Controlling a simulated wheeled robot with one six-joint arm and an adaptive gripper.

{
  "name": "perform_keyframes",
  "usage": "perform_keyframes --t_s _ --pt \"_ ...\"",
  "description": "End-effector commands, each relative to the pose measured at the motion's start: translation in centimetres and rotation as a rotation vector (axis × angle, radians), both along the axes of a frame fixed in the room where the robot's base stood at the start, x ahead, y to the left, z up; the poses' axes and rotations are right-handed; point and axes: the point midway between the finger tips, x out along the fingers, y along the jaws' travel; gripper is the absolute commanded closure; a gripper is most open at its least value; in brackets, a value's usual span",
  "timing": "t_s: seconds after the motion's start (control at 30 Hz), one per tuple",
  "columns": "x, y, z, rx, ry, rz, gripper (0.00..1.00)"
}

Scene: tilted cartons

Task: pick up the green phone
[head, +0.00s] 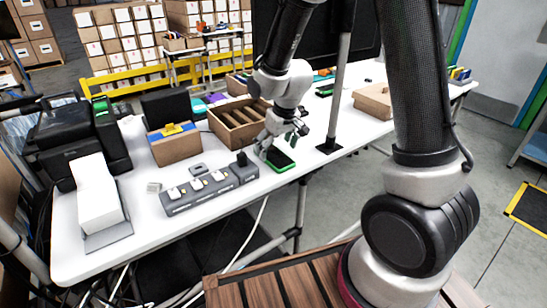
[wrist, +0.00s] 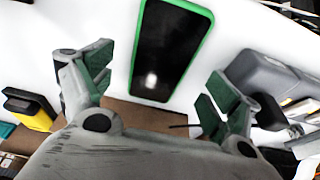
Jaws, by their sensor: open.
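The green phone (head: 280,159) lies flat near the front edge of the white table in the head view. It has a dark screen and a bright green rim. In the wrist view the phone (wrist: 170,50) is at the top middle, ahead of and between my spread fingers. My gripper (wrist: 157,95) is open and empty, with green pads on its fingers. In the head view my gripper (head: 279,143) is just behind and above the phone. The fingertips look apart from the phone, but the exact height gap is hard to tell.
A grey charging strip (head: 206,190) stands left of the phone. A divided brown carton (head: 238,124) sits behind my gripper, and a small carton (head: 175,146) farther left. The white tabletop right of the post is partly clear.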

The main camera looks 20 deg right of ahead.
Motion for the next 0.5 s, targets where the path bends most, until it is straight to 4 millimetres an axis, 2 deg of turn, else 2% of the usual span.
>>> perform_keyframes --t_s 0.13,0.4,0.5 --pt "0.4 0.1 -1.9 -0.001 0.003 0.0 0.11" --pt "0.6 0.2 -2.3 0.0 0.0 0.0 0.11" --pt "0.6 0.2 -2.3 0.0 0.0 0.0 0.27"
